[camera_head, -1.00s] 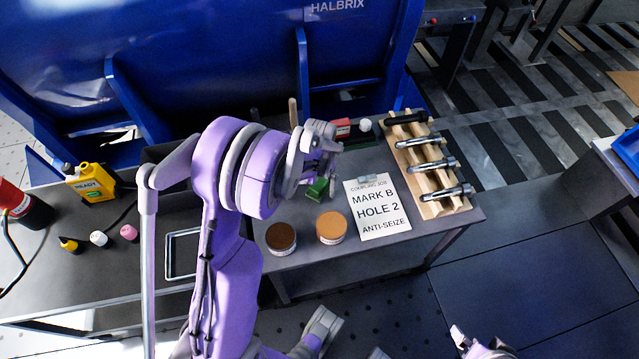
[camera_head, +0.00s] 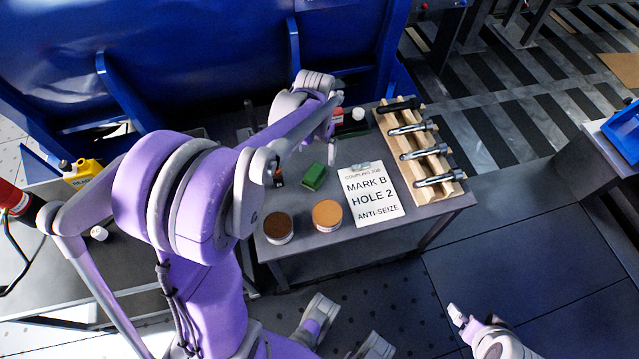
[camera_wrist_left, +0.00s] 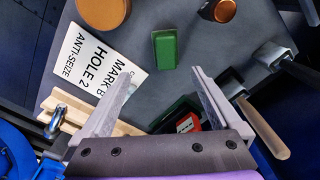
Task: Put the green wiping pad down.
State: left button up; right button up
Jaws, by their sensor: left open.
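The green wiping pad (camera_head: 314,176) lies on the grey table, just left of the white sign card (camera_head: 370,194). It also shows alone on the table in the left wrist view (camera_wrist_left: 164,50), beyond the fingertips. My left gripper (camera_wrist_left: 160,83) is open and empty, its two fingers spread apart and clear of the pad. In the head view the left gripper (camera_head: 331,128) is above the back of the table, partly hidden by its own arm. My right gripper (camera_head: 457,314) is low at the front right, away from the table; its jaws are too small to judge.
A brown-topped tin (camera_head: 279,227) and an orange-topped tin (camera_head: 327,214) stand in front of the pad. A wooden rack (camera_head: 423,160) holding several metal tools stands at the right. A hammer with a wooden handle (camera_wrist_left: 265,130) shows in the wrist view. A blue machine fills the back.

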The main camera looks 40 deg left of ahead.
pick_arm(q)
jog(key=s+d+r+t, duration=0.1)
jog(key=s+d+t, duration=0.1)
jog(key=s+d, duration=0.5)
jog(key=s+d+r+m+t, duration=0.1)
jog(key=s+d+r+t, duration=0.1)
jog(key=s+d, duration=0.5)
jog(key=shift+s+d+r+t, duration=0.25)
jog(key=shift+s+t, duration=0.05)
jog(key=shift+s, duration=0.95)
